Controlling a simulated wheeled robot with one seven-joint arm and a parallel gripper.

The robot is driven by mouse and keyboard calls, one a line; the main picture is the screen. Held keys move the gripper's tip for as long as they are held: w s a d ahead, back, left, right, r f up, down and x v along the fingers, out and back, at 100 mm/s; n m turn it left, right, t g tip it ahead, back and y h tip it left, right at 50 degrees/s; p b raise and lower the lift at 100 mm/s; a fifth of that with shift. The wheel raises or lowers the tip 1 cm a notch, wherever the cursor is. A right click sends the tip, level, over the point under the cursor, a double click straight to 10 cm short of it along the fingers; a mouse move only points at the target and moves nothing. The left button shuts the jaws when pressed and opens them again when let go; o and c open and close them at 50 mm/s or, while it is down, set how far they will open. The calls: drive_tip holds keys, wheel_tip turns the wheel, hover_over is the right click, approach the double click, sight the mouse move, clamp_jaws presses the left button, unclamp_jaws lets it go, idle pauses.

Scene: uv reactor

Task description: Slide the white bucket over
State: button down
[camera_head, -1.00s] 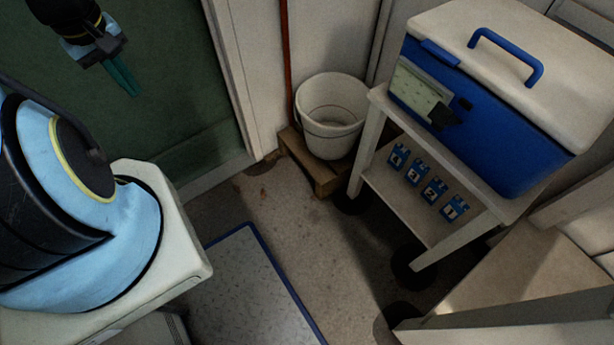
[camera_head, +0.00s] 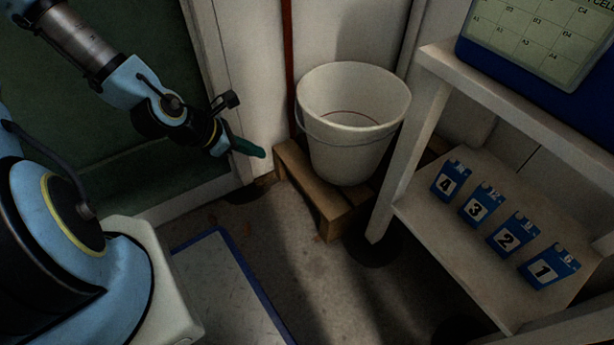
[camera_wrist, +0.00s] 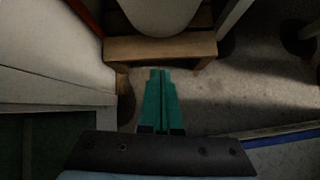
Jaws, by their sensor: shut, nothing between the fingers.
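The white bucket (camera_head: 345,150) stands upright on a low wooden pallet (camera_head: 334,212) against the wall, its thin handle hanging down at the front. It looks empty. My gripper (camera_head: 262,154) is shut and empty, with green fingers pointing toward the bucket from its left. A gap shows between the fingertips and the bucket. In the wrist view the shut fingers (camera_wrist: 160,75) point at the pallet (camera_wrist: 160,48), and the lower part of the bucket (camera_wrist: 160,15) shows beyond at the top.
A white stand (camera_head: 440,215) with numbered blue tags (camera_head: 505,232) on its lower shelf is close to the bucket's right. A red pole (camera_head: 288,60) stands behind left. A blue-edged floor plate (camera_head: 225,285) lies in front. A green door (camera_head: 120,150) is at left.

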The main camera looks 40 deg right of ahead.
wheel_tip(320, 180, down, 3)
drive_tip(key=s+d+n+h+b, duration=0.1)
drive_tip(key=d+b, duration=0.1)
drive_tip(key=b, duration=0.7)
approach(317, 161)
drive_tip(key=x, duration=0.5)
drive_tip(key=shift+a+f, duration=0.35)
drive_tip(key=shift+a, duration=0.1)
drive_tip(key=shift+d+r+n, duration=0.15)
drive_tip(key=shift+d+n, duration=0.15)
drive_tip(key=shift+d, duration=0.3)
drive_tip(key=shift+d, duration=0.1)
